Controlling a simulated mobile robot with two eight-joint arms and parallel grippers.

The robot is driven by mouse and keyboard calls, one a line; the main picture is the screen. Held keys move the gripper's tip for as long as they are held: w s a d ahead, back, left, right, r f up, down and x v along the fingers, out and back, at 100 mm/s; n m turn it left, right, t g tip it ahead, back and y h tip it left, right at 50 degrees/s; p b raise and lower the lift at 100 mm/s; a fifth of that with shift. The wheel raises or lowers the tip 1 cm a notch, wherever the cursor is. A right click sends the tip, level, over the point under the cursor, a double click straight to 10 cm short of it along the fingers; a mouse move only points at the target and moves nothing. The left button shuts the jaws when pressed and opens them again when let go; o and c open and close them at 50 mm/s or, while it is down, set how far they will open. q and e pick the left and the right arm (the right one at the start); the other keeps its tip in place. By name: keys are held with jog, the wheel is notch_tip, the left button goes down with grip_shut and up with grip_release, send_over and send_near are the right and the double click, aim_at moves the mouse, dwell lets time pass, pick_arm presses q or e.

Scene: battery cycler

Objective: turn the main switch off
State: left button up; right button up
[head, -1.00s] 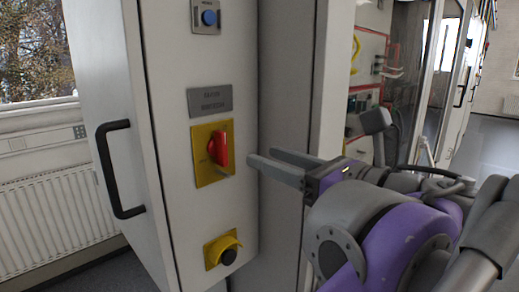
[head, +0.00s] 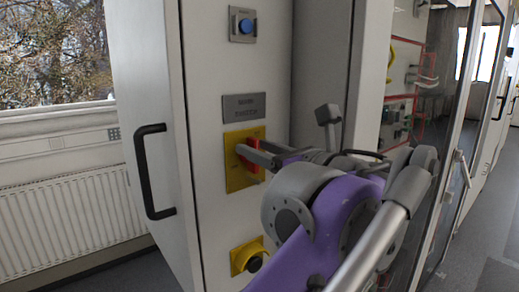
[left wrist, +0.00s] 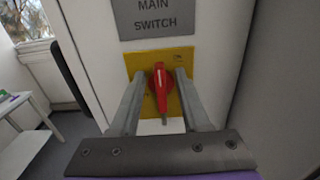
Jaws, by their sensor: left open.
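The main switch has a red handle (head: 253,142) on a yellow plate (head: 234,183), on the front of a light grey cabinet. A grey label reading MAIN SWITCH (left wrist: 155,18) is above it. In the left wrist view the red handle (left wrist: 160,86) stands nearly upright. My left gripper (head: 246,152) is at the switch, open, and partly covers the handle in the head view. In the left wrist view its fingers (left wrist: 160,75) lie on either side of the handle, with a gap on both sides. My right gripper is not in view.
A blue button (head: 245,26) is above the switch, and a black knob on a yellow mount (head: 247,258) is below it. A black door handle (head: 150,172) sticks out at the left. A radiator (head: 75,212) stands under the window.

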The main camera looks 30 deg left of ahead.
pick_arm(q)
jog(key=shift+c, duration=0.3)
grip_shut()
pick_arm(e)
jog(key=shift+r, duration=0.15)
pick_arm(q)
jog(key=n+p, duration=0.2)
jog(key=shift+s+a+r+n+p, duration=0.1)
jog(key=shift+s+r+n+p, duration=0.1)
jog(key=shift+n+p, duration=0.2)
jog(key=shift+s+a+f+n+p, duration=0.1)
jog(key=shift+s+f+n+p, duration=0.15)
jog(key=shift+n+p, duration=1.8)
jog(key=shift+s+a+f+n+p, duration=0.1)
jog(key=shift+f+n+p, duration=0.6)
jog(key=shift+n, duration=2.25)
jog(key=shift+s+n+p, duration=0.2)
jog(key=shift+n+p, duration=1.65)
jog(key=shift+n, duration=0.65)
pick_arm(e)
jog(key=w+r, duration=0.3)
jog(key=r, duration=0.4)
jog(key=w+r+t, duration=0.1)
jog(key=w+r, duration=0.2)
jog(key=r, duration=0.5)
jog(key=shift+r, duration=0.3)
pick_arm(q)
jog(key=shift+o, duration=0.3)
grip_release()
